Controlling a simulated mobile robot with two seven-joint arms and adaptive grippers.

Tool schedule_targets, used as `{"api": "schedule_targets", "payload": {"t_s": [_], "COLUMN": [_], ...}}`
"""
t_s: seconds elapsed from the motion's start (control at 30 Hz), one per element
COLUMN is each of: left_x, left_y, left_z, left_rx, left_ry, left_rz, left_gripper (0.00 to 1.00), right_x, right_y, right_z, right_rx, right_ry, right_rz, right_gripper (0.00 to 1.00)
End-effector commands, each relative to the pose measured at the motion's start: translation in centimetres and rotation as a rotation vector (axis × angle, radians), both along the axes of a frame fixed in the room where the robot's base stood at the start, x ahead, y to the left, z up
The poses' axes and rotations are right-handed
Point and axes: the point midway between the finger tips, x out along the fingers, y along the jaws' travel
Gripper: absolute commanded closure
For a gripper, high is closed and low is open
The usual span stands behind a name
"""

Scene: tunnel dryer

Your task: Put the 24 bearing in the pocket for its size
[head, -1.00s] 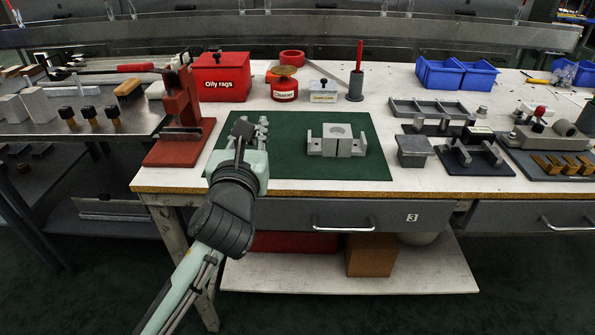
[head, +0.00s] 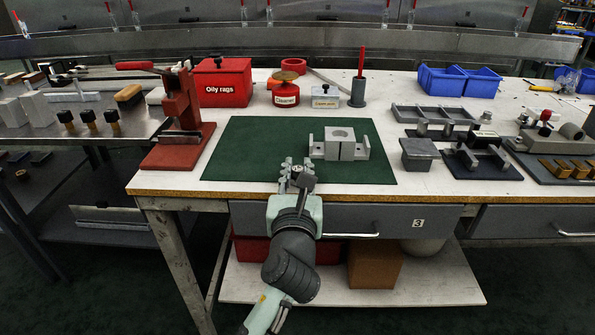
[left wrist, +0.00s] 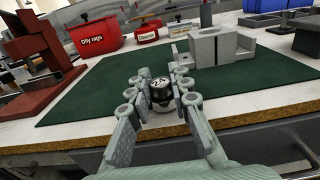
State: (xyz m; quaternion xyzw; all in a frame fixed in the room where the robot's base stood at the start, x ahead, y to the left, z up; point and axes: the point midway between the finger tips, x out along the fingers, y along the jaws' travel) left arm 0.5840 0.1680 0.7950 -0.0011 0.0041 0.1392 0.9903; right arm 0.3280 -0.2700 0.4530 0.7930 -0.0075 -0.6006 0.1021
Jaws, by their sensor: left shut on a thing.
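My left gripper (head: 297,166) is over the front edge of the green mat. In the left wrist view, its fingers (left wrist: 163,98) are shut on a small round black-and-silver piece (left wrist: 161,89), seemingly the bearing. A white-marked label is on its top; I cannot read the number surely. A grey divided tray (head: 398,120) with several open compartments lies at the right on the bench; I cannot tell whether these are the size pockets. My right gripper is in neither view.
A grey bored block (head: 345,151) stands on the green mat (head: 245,160), just beyond and right of the gripper. A red press (head: 181,140) is at the left. Fixtures (head: 480,163) crowd the right. The drawer front (head: 380,216) is below the bench edge.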

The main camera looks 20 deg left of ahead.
Motion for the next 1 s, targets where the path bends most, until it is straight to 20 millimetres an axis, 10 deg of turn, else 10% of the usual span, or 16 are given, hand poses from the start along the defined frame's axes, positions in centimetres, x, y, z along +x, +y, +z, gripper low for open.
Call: {"api": "schedule_targets", "payload": {"t_s": [0.17, 0.2, 0.37, 0.73, 1.0], "left_x": [0.0, 0.0, 0.0, -0.1, -4.9], "left_y": [0.0, 0.0, 0.0, 0.0, -1.4], "left_z": [-0.2, -0.3, -0.3, 0.1, -0.2], "left_rx": [0.002, 0.002, 0.001, -0.001, -0.001], "left_ry": [0.001, 0.001, 0.0, 0.001, 0.004], "left_rz": [0.0, 0.0, 0.0, 0.0, -0.002], "left_gripper": [1.0, 0.79, 0.6, 0.6, 0.6], "right_x": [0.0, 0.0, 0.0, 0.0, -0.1], "right_y": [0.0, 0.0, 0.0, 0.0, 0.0], "right_z": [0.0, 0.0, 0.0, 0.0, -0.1], "right_rx": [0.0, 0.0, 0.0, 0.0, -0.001], "right_ry": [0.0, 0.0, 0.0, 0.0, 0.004], "right_rz": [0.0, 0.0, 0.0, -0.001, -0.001], "right_gripper": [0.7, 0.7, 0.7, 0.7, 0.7]}}
